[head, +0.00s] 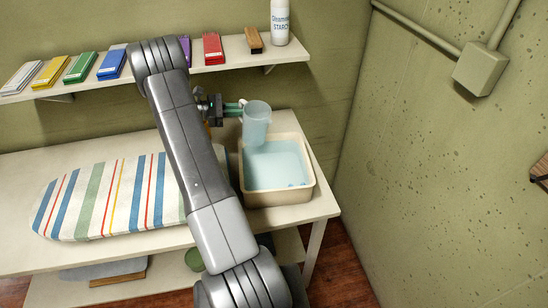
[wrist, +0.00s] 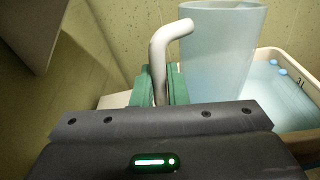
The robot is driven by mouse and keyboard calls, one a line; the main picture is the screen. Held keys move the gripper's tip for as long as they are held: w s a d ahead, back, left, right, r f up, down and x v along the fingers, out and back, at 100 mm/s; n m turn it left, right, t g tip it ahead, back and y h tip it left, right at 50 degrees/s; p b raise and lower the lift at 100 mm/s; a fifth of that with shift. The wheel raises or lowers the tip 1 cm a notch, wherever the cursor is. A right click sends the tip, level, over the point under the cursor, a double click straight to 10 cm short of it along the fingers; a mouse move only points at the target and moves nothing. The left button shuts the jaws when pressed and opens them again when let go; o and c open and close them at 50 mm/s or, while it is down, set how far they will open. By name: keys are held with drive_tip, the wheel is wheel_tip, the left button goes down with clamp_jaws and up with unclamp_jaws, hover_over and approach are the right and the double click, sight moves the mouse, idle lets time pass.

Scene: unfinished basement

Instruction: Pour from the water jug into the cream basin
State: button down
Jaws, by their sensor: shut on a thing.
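The water jug (head: 257,122) is translucent pale blue with a white handle. It stands out over the back left part of the cream basin (head: 307,190) in the head view and looks near upright. My gripper (head: 236,109) is shut on the jug's handle, its green fingers around it. In the wrist view the jug (wrist: 222,50) rises beyond the green fingers, which clasp the white handle (wrist: 163,62). The basin (wrist: 312,62) shows at the right there and holds pale blue water. My arm hides part of the table left of the basin.
A striped ironing board (head: 110,195) lies on the white table (head: 318,207) left of the basin. A wall shelf (head: 230,55) above holds several coloured boxes, a brush (head: 253,40) and a starch bottle (head: 280,22). The right wall stands close to the table.

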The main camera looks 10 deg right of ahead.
drive_tip(key=shift+s+f+n, duration=0.1)
drive_tip(key=shift+f+n, duration=0.2)
drive_tip(key=shift+f, duration=0.1)
drive_tip(key=shift+r, duration=0.1)
drive_tip(key=shift+r+p, duration=0.65)
drive_tip(key=shift+r, duration=0.85)
drive_tip(key=shift+f, duration=0.1)
